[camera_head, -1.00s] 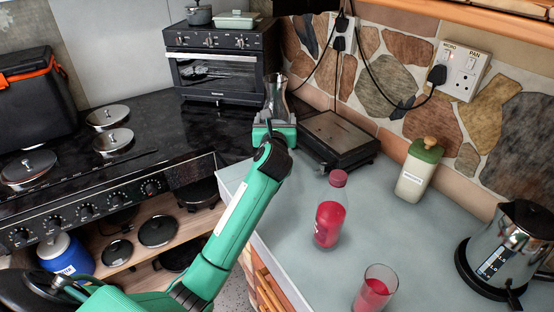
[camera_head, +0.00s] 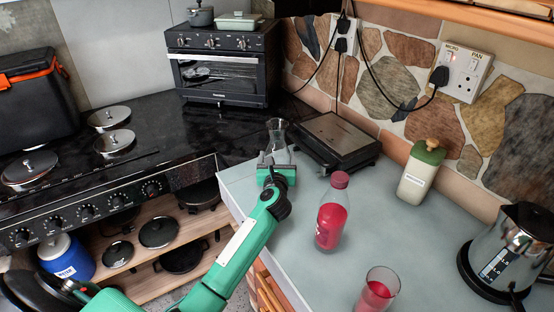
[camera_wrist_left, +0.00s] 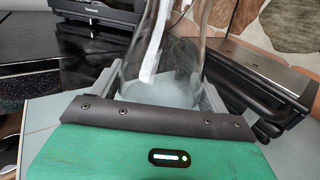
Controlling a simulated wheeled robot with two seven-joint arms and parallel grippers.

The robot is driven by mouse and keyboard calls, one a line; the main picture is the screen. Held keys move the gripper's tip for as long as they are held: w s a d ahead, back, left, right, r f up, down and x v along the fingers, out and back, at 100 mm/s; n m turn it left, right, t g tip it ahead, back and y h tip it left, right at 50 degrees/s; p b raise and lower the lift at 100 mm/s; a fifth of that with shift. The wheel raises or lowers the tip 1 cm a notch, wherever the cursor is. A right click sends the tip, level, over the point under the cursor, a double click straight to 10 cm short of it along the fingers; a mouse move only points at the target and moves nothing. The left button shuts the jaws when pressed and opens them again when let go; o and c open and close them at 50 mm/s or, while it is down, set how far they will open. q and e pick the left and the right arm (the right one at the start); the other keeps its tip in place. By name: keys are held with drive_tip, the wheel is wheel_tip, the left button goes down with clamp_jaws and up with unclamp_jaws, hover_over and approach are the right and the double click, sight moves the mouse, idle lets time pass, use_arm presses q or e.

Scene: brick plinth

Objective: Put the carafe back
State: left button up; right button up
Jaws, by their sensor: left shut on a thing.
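The clear glass carafe (camera_head: 277,134) is upright at the far left end of the grey counter, beside the black grill. My left gripper (camera_head: 277,160) is shut on its lower body, with a finger on each side. The wrist view shows the empty-looking carafe (camera_wrist_left: 160,75) between the fingers (camera_wrist_left: 160,93). In the head view the gripper hides its base, so I cannot tell whether it touches the counter. My right gripper is not in view.
The black grill (camera_head: 335,139) stands close to the right of the carafe. A bottle of red drink (camera_head: 331,220), a glass of red drink (camera_head: 376,292), a green-topped bottle (camera_head: 421,172) and a kettle (camera_head: 503,250) stand on the counter (camera_head: 290,205). The stove (camera_head: 75,195) is left.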

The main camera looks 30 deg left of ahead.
use_arm(q)
drive_tip(key=shift+r, duration=0.1)
drive_tip(key=o, duration=1.4)
drive_tip(key=shift+f, duration=0.2)
drive_tip(key=shift+c, duration=0.2)
drive_tip(key=o, duration=0.4)
drive_tip(key=shift+c, duration=0.2)
drive_tip(key=shift+o, duration=0.4)
drive_tip(key=shift+s+r, duration=0.1)
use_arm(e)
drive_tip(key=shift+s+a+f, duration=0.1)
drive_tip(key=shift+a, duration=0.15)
use_arm(q)
drive_tip(key=shift+r, duration=0.1)
drive_tip(key=b+v, duration=0.1)
drive_tip(key=v, duration=1.1)
drive_tip(key=shift+b, duration=0.35)
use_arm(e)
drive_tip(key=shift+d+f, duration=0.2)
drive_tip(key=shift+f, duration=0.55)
